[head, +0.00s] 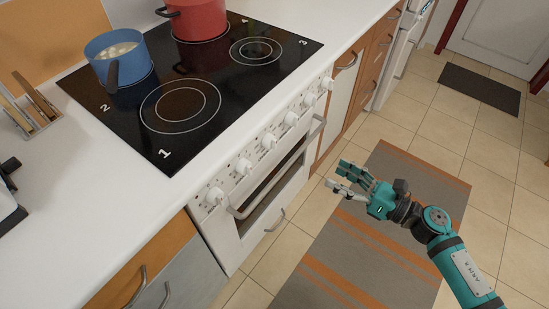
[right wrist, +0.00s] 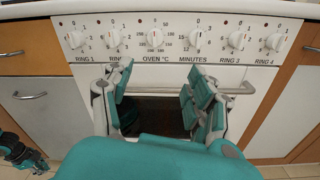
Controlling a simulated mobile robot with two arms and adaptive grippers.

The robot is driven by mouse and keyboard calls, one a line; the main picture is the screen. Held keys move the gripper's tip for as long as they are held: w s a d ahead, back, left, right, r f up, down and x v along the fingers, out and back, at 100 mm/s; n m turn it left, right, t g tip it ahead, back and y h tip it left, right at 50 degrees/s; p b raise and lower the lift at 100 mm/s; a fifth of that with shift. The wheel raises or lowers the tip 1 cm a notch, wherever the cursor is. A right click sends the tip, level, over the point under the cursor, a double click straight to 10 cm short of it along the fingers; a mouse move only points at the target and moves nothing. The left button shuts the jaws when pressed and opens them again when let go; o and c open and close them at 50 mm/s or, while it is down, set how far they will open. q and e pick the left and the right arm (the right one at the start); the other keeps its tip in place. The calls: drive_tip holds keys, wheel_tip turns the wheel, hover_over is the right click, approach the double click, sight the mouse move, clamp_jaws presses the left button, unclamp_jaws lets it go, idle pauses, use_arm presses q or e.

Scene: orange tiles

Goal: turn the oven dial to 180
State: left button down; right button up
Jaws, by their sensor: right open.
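The oven dial (right wrist: 154,38) is a white round knob on the stove's front panel, above the label "OVEN °C". Its grip stands about upright, with its mark near the top; the exact reading is too small to tell. In the head view it is the third knob (head: 268,141) from the near end. My right gripper (head: 341,178) is open and empty, out in front of the stove. In the right wrist view its fingers (right wrist: 156,86) are spread below the oven dial, apart from it. A teal and black part of my left arm or hand (right wrist: 20,152) shows at the left edge.
Other knobs flank the oven dial closely, such as the minutes knob (right wrist: 196,40). The oven door handle (head: 279,181) sticks out below the panel. A blue pot (head: 103,68) and a red pot (head: 196,20) stand on the hob. The floor rug (head: 420,183) is clear.

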drive_tip(key=n, duration=0.1)
drive_tip(key=p, duration=0.2)
approach(276, 145)
drive_tip(key=p+x, duration=0.1)
drive_tip(key=x, duration=0.9)
drive_tip(key=shift+w+f, duration=0.1)
drive_tip(key=shift+w, duration=0.05)
use_arm(q)
drive_tip(key=r, duration=0.1)
drive_tip(key=d+r, duration=0.1)
drive_tip(key=r, duration=0.1)
drive_tip(key=shift+w+d+r, duration=0.15)
drive_tip(key=shift+d, duration=0.1)
use_arm(e)
drive_tip(key=shift+d, duration=0.1)
use_arm(q)
drive_tip(key=shift+d, duration=0.1)
use_arm(e)
drive_tip(key=c, duration=1.1)
